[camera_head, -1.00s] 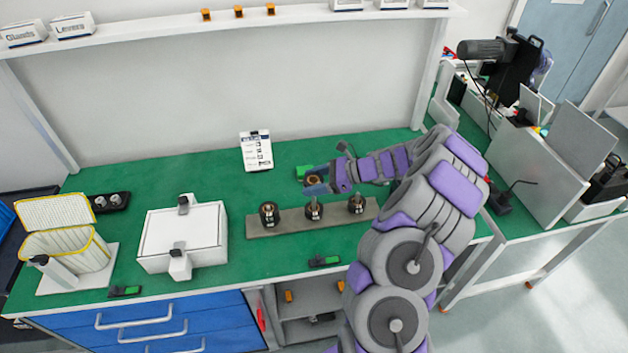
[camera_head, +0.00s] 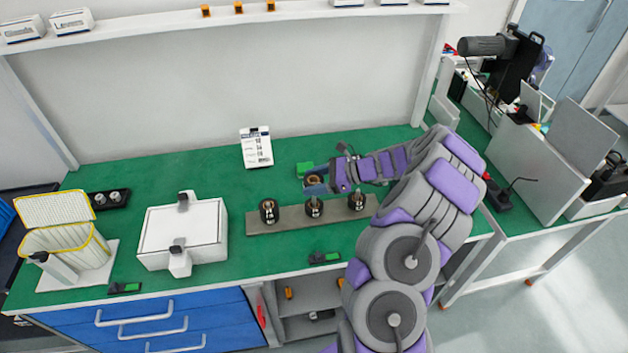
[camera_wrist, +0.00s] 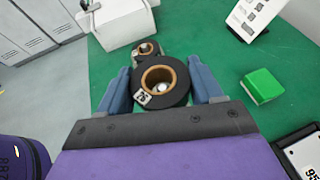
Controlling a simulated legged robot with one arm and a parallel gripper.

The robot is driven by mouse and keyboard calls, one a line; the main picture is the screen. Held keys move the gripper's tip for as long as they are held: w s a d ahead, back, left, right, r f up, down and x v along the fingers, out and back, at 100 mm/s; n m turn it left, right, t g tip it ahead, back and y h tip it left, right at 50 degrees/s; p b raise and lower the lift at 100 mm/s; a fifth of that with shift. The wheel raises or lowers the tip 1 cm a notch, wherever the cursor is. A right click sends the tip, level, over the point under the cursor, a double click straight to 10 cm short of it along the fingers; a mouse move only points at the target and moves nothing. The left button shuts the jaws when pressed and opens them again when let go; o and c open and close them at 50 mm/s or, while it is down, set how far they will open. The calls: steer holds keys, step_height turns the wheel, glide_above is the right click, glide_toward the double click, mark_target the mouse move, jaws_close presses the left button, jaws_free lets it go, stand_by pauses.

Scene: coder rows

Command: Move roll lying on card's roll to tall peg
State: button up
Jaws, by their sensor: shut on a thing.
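My gripper (camera_wrist: 163,92) is shut on a black roll (camera_wrist: 178,98) with a brown core and a white number tag. A small pale thing shows inside the core; I cannot tell whether it is a peg. In the head view my gripper (camera_head: 315,184) is over the back edge of the grey peg board (camera_head: 288,222), by its middle. Dark rolls with white tags show along the board at left (camera_head: 268,212), middle (camera_head: 313,208) and right (camera_head: 356,201). Peg heights are hidden. Another roll (camera_wrist: 147,48) shows beyond the held one in the wrist view.
A green block (camera_wrist: 262,86) lies just behind my gripper. A white printed card (camera_head: 256,148) stands at the back. A white box (camera_head: 185,235) is left of the board, with a yellow-edged basket (camera_head: 68,250) farther left. Green bench lies clear between card and box.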

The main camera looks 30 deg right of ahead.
mark_target(314, 200)
steer(key=shift+f+b, duration=1.15)
steer(key=shift+f, duration=3)
stand_by(2.0)
steer(key=o, duration=1.1)
steer(key=p+v, duration=0.3)
steer(key=v, duration=1.4)
steer(key=shift+d+f, duration=0.1)
steer(key=shift+d, duration=0.2)
